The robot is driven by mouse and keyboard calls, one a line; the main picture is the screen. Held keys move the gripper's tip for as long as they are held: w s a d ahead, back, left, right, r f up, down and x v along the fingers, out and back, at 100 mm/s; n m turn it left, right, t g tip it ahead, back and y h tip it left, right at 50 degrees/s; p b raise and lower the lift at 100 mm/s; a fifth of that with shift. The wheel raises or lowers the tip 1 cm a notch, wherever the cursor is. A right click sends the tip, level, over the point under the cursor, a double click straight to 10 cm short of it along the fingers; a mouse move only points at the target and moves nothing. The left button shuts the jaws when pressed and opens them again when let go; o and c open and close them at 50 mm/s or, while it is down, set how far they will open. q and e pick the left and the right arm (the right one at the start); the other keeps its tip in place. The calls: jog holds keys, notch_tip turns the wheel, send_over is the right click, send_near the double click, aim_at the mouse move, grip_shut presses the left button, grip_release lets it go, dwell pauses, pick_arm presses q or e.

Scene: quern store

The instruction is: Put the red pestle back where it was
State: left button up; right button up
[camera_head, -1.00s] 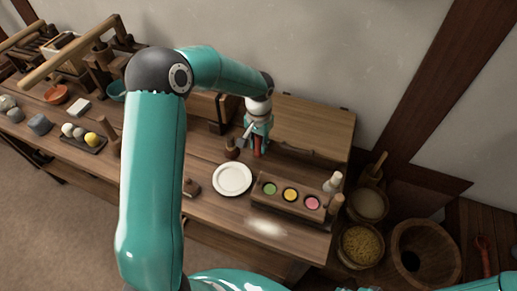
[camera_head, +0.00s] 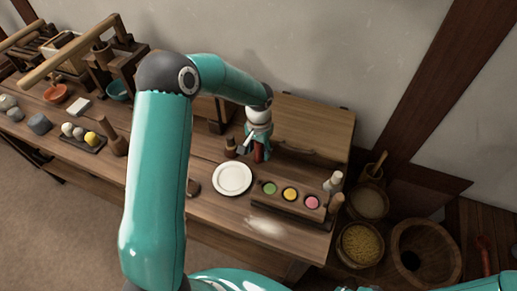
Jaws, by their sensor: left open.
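The gripper hides the pestle's upper part. My right gripper is not in view; only teal parts of my own body show at the bottom edge.
A small brown object (camera_head: 231,147) stands just left of the gripper. A white plate (camera_head: 232,179) and a wooden rack (camera_head: 284,206) with green, yellow and pink cups are in front. A wooden board (camera_head: 315,125) is behind. Baskets (camera_head: 361,244) stand on the floor at right.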

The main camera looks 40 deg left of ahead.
pick_arm(q)
jog(key=shift+r, duration=0.1)
notch_tip(320, 180, up, 12)
jog(key=shift+r, duration=0.1)
dwell(0.4)
jog(key=shift+s, duration=0.1)
dwell(0.4)
